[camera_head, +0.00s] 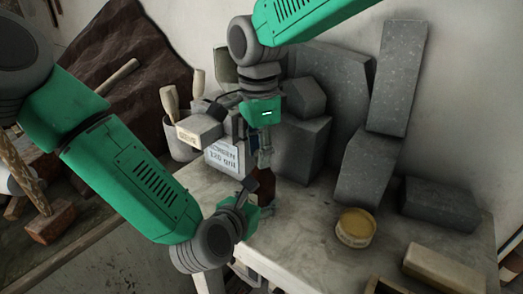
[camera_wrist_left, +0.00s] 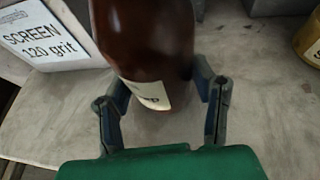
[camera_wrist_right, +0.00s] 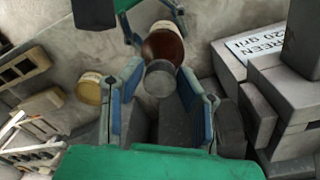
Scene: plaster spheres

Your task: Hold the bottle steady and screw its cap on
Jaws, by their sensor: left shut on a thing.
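The brown bottle (camera_head: 265,183) stands upright over the worktop, in the jaws of my left gripper (camera_head: 254,192). The left wrist view shows its brown side (camera_wrist_left: 145,35) and pale label between the left fingers (camera_wrist_left: 164,95). My right gripper (camera_head: 264,153) is directly above, pointing down. In the right wrist view, the round grey cap (camera_wrist_right: 159,79) is at the bottle's top (camera_wrist_right: 163,42), between the right fingertips (camera_wrist_right: 159,72). The fingertips are close to the cap's sides; I cannot tell whether they press on it. The cap's thread and seating are hidden.
The stone worktop (camera_head: 300,240) carries a yellow tin (camera_head: 355,227) at right and grey stone blocks (camera_head: 302,145) behind. A "SCREEN 120 grit" box (camera_head: 222,157) and a tool pot (camera_head: 180,148) stand left of my grippers. The worktop between bottle and tin is clear.

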